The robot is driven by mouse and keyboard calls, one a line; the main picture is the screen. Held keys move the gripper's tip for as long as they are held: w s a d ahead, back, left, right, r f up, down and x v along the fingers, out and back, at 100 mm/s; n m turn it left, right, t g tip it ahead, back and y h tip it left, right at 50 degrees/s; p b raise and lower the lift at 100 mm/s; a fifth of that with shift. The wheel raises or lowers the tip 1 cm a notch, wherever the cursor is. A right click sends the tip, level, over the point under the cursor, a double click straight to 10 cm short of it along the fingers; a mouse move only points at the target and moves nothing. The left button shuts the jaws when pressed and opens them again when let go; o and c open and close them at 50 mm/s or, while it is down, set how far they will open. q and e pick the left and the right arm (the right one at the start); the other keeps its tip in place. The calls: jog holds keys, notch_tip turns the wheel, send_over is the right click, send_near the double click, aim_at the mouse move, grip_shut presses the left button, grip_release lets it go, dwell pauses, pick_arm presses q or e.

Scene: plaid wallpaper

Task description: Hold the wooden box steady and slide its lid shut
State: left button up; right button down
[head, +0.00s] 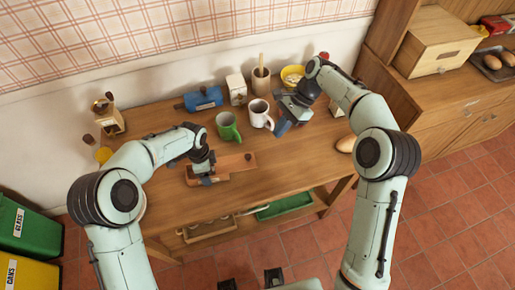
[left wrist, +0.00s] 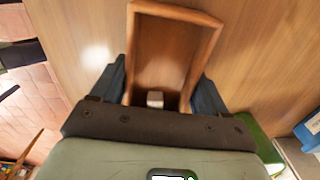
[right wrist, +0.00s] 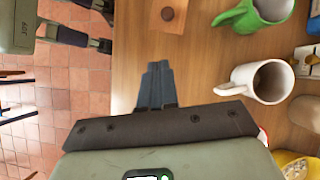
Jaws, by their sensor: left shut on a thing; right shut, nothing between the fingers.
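The wooden box (head: 222,177) lies on the table, reddish-brown and long. In the left wrist view its open inside shows between raised walls (left wrist: 180,13), with a small pale block (left wrist: 155,98) in it. My left gripper (head: 205,178) is shut on the box, one blue finger on each side. The lid (head: 238,162) shows as a flat brown piece with a dark round knob; the knob end (right wrist: 167,14) also shows in the right wrist view. How far the lid overlaps the box is unclear. My right gripper (right wrist: 157,68) is shut and empty, right of the box and apart from the lid.
A green mug (head: 228,127) and a white mug (head: 261,115) stand behind the box, close to my right gripper. A blue object (head: 203,98), a utensil holder (head: 260,82) and a yellow bowl (head: 291,76) line the back. Bread (head: 346,144) lies at the right edge. The front right tabletop is clear.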

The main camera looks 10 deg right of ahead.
jog(key=a+f+m+y, duration=0.2)
jog(key=a+f, duration=0.5)
jog(key=f, duration=0.1)
jog(key=shift+s+t, duration=0.4)
jog(key=shift+s, duration=0.05)
send_near(217, 166)
jog(key=x, duration=0.3)
jog(key=shift+a+f, duration=0.15)
jog(key=shift+f, duration=0.2)
jog(key=shift+s+a, duration=0.1)
jog(key=shift+a, duration=0.2)
pick_arm(q)
jog(key=shift+d, duration=0.1)
